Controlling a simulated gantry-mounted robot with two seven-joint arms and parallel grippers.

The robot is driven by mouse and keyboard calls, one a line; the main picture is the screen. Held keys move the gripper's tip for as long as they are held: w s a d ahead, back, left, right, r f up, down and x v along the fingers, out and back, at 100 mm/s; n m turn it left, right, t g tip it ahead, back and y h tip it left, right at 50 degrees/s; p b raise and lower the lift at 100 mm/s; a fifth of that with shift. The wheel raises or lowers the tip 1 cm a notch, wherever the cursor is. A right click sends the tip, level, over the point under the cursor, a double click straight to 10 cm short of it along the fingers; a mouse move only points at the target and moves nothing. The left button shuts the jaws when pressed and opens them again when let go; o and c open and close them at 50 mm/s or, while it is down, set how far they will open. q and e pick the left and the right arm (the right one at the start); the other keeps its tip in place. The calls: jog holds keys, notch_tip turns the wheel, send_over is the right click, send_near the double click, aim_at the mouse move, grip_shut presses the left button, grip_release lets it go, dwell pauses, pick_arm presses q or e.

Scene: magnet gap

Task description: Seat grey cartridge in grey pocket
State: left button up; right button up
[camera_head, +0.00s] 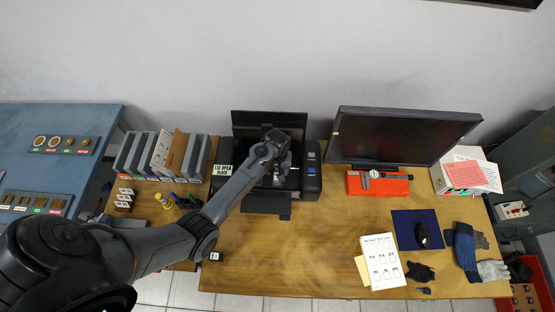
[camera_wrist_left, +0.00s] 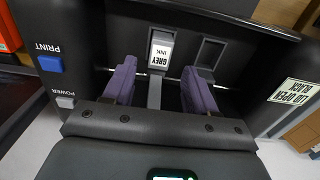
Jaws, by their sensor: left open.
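The black printer (camera_head: 312,183) stands at the back of the desk with its lid raised. In the left wrist view, a grey cartridge (camera_wrist_left: 161,50) labelled "GREY INK" stands in a slot of the printer. Its label reads upside down; I cannot tell how deep it sits. A dark, empty-looking pocket (camera_wrist_left: 209,54) lies just right of it. My left gripper (camera_wrist_left: 159,70) is open, its two purple fingers on either side of the cartridge and apart from it. In the head view my left gripper (camera_head: 279,172) reaches into the printer, hiding its inside. My right gripper is out of view.
A "LID OPEN" label (camera_wrist_left: 295,92) is at the printer's side. Binders (camera_head: 165,155) stand left of the printer. A monitor (camera_head: 402,135) and a red case (camera_head: 378,184) stand to its right. A white sheet (camera_head: 383,262) lies in front. The middle of the desk is clear.

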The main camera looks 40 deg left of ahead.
pick_arm(q)
notch_tip(320, 180, up, 8)
jog(key=s+d+r+m+t, duration=0.1)
jog(key=s+d+r+m, duration=0.2)
jog(key=s, duration=0.4)
jog(key=s+d+r+m+t, duration=0.1)
jog(key=s+d+r+m, duration=0.2)
jog(key=s, duration=0.5)
jog(key=s+d+r+m+t, duration=0.1)
jog(key=s+d+r+m, duration=0.1)
jog(key=s, duration=0.6)
jog(key=shift+s+d+r+m+t, duration=0.3)
jog(key=shift+d+r+m, duration=0.1)
jog(key=shift+d+m, duration=0.6)
jog(key=shift+w, duration=0.1)
